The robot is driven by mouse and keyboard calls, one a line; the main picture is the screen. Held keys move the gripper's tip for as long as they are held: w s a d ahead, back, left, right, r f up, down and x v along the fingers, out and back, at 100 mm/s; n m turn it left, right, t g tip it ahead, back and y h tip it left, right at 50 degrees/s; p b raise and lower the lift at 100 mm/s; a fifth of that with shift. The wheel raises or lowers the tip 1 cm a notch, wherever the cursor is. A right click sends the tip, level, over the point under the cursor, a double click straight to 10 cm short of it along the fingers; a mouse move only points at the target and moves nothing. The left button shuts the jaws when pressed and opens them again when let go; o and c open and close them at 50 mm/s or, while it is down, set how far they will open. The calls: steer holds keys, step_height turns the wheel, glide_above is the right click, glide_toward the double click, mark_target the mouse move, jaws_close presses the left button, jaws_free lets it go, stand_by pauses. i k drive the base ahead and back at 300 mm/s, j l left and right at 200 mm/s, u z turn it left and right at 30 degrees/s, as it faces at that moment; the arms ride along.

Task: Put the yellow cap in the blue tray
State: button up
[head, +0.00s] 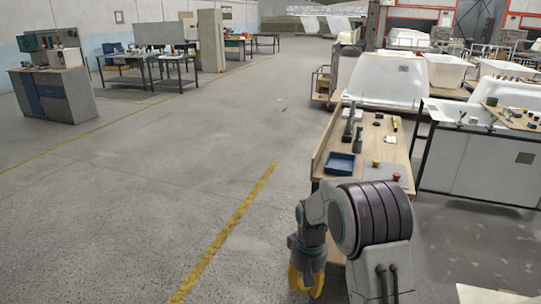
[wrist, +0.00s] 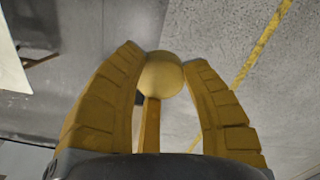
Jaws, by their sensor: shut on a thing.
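A round, pale yellow cap (wrist: 161,75) is held between the fingertips of my gripper (wrist: 166,72) in the wrist view. My gripper has yellow ribbed fingers, shut on the cap from both sides. In the head view my gripper (head: 306,281) points down over the floor, left of the workbench's near end; the cap cannot be made out there. The blue tray (head: 340,162) lies on the workbench at its left edge, farther away than my gripper. The tray looks empty.
The wooden workbench (head: 381,144) holds a small yellow item (head: 376,163), a red knob (head: 396,176) on a grey mat, and dark tools behind the tray. A raised board edges its left side. White tub shells (head: 388,80) stand behind. Open floor lies left.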

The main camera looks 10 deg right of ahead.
mark_target(340, 167)
steer(key=i+l+z, duration=0.1)
steer(key=i+z, duration=0.2)
steer(key=i, duration=0.5)
steer(key=i+l+u, duration=0.15)
steer(key=u, duration=0.35)
steer(key=i+l+u, duration=0.25)
steer(key=u, duration=0.25)
steer(key=i+l+u, duration=0.15)
steer(key=u, duration=0.25)
steer(key=l+u, duration=0.4)
steer(key=i+l+u, duration=0.15)
steer(key=u, duration=0.25)
steer(key=l+u, duration=0.5)
steer(key=l, duration=0.35)
steer(key=k+l+u, duration=0.15)
steer(key=l, duration=0.35)
steer(key=i, duration=0.05)
